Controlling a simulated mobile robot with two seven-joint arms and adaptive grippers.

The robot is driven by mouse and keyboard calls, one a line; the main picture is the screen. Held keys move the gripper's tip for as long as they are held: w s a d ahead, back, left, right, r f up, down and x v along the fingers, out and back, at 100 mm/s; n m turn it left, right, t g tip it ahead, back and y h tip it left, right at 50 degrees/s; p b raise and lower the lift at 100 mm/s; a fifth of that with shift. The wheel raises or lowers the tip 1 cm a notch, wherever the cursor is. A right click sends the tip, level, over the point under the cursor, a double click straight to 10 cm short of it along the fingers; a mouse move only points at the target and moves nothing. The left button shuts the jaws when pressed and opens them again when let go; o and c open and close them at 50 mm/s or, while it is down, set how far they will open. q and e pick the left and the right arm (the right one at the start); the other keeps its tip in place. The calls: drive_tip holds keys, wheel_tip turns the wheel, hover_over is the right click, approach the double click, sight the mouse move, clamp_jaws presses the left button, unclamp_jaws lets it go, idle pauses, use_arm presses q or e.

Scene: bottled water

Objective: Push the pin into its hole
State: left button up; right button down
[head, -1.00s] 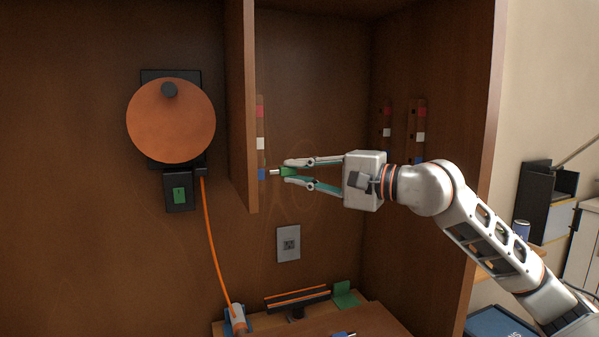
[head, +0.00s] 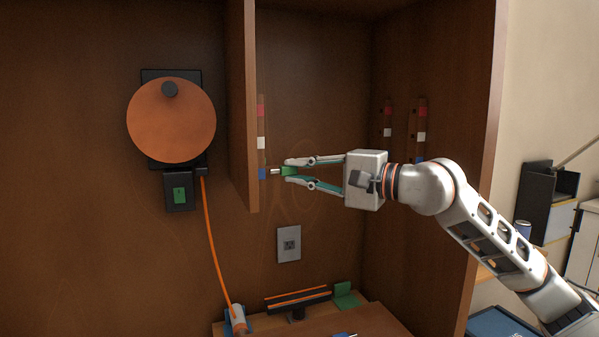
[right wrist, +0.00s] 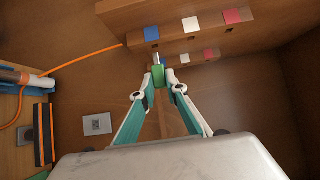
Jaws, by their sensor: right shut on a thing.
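The pin has a green grip block (head: 289,171) and a short pale metal shaft (head: 275,171). My right gripper (head: 287,171) is shut on the green block, with the shaft pointing left toward the cabinet's dividing panel (head: 240,110). In the right wrist view the green block (right wrist: 158,75) sits between the fingertips, and the shaft (right wrist: 157,59) points at the wooden strip with blue, white and red marks and dark holes. The shaft tip is close to the strip's blue mark (head: 262,174); I cannot tell whether it touches or enters a hole. My left gripper is not in view.
More marked strips (head: 419,130) are on the right inner wall. An orange disc (head: 170,121) and an orange cord (head: 212,250) hang left of the panel. A wall outlet (head: 289,243) and a black-and-orange bar (head: 297,299) are below. The space around the gripper is open.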

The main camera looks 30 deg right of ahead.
drive_tip(key=shift+b, duration=0.4)
idle(1.0)
drive_tip(key=shift+w+a+p, duration=0.2)
drive_tip(key=shift+a+p, duration=0.3)
drive_tip(key=shift+a, duration=0.3)
drive_tip(key=shift+w+a+p, duration=0.2)
drive_tip(key=shift+a+p, duration=0.25)
drive_tip(key=shift+a, duration=0.35)
drive_tip(key=c, duration=1.9)
unclamp_jaws()
drive_tip(key=shift+s, duration=0.1)
drive_tip(key=shift+v, duration=0.9)
approach(278, 172)
drive_tip(key=v, duration=0.3)
drive_tip(key=shift+s+r, duration=0.1)
drive_tip(key=shift+s, duration=0.15)
